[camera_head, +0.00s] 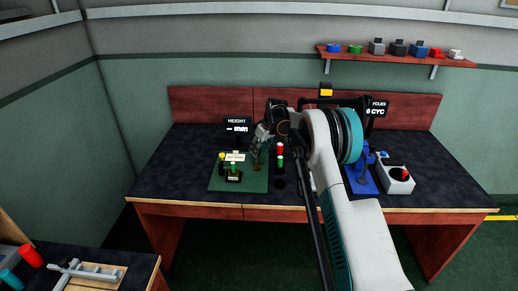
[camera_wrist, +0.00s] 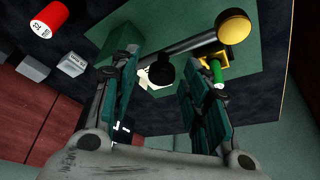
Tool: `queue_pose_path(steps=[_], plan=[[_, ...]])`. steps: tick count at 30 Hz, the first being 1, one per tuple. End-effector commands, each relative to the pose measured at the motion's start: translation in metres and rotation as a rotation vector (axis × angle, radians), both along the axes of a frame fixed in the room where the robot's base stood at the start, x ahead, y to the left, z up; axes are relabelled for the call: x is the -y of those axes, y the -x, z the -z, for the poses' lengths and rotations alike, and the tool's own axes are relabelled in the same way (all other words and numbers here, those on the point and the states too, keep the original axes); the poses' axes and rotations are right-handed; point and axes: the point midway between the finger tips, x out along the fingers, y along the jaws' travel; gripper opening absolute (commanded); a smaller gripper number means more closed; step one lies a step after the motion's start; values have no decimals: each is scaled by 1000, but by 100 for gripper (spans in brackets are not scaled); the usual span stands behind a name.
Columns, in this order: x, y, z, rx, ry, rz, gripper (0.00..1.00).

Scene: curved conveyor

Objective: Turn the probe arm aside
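The probe arm (camera_wrist: 190,42) shows in the wrist view as a grey bar with a yellow ball (camera_wrist: 234,27) at its right end. A black round knob or post (camera_wrist: 160,72) stands near its left part, between my fingers in the picture. My gripper (camera_wrist: 158,60) is open, with its teal pads apart on either side. I cannot tell whether a pad touches the bar. In the head view, my gripper (camera_head: 259,148) is over the green board (camera_head: 215,183), which carries a yellow knob (camera_head: 221,157); my arm and gripper hide part of it.
A HEIGHT display (camera_head: 237,126) stands behind the board. A red cylinder (camera_head: 280,148) stands right of it and also shows in the wrist view (camera_wrist: 49,19). A blue fixture (camera_head: 361,185) and a grey box with a red button (camera_head: 397,183) are further right. The table's left part is clear.

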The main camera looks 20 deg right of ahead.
Motion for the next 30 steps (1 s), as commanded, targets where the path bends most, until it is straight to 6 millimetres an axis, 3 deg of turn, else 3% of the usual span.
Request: queue_pose_path(steps=[11,24,30], plan=[[1,2,-6,0,0,1,44],[15,29,-80,0,0,1,44],[20,38,-103,0,0,0,44]])
